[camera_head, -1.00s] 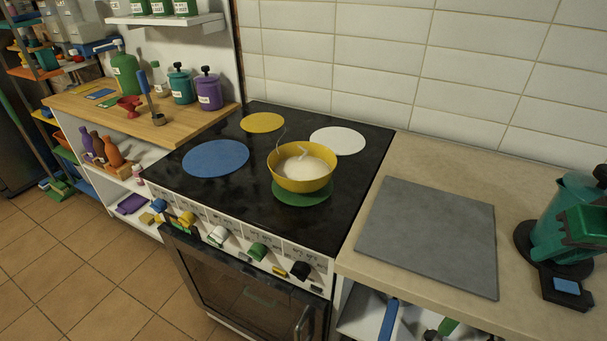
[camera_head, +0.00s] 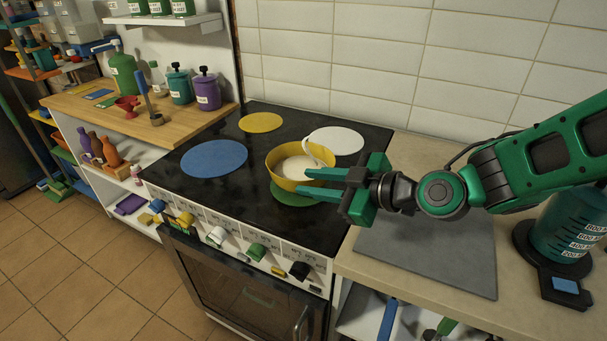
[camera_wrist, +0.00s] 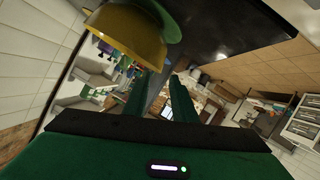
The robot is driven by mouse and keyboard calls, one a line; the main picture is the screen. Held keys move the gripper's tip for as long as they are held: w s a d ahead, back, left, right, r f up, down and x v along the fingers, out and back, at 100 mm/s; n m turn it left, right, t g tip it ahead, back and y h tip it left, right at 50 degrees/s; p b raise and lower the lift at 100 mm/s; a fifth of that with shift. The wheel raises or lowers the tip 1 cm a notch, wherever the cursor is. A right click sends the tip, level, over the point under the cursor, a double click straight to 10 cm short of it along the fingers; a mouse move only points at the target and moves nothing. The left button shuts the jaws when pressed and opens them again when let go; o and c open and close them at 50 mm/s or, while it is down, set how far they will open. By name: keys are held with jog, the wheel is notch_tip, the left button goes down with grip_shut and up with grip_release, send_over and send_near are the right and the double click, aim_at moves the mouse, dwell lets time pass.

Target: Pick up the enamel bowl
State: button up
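The yellow enamel bowl (camera_head: 282,174) stands upright on the green round plate (camera_head: 290,198) of the stovetop, with pale contents and a whitish curved piece rising from it. In the wrist view the bowl (camera_wrist: 125,35) shows at the upper left, cut by the frame edge. My gripper (camera_head: 303,181) reaches in from the right, its two green fingers apart and pointing at the bowl's right side. In the wrist view my gripper (camera_wrist: 159,75) has an empty gap, with the bowl off to one side. Whether a finger touches the bowl cannot be told.
The black stovetop (camera_head: 240,205) also has blue (camera_head: 214,158), yellow (camera_head: 261,122) and white (camera_head: 337,140) round plates. A grey board (camera_head: 440,265) lies on the right counter beneath my arm. A teal measuring jug (camera_head: 565,232) stands at far right. The tiled wall (camera_head: 400,60) is behind.

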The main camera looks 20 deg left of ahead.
aim_at(286, 181)
jog(key=x, duration=0.8)
jog(key=shift+a+f, duration=0.1)
jog(key=shift+f, duration=0.05)
grip_shut()
dwell(1.2)
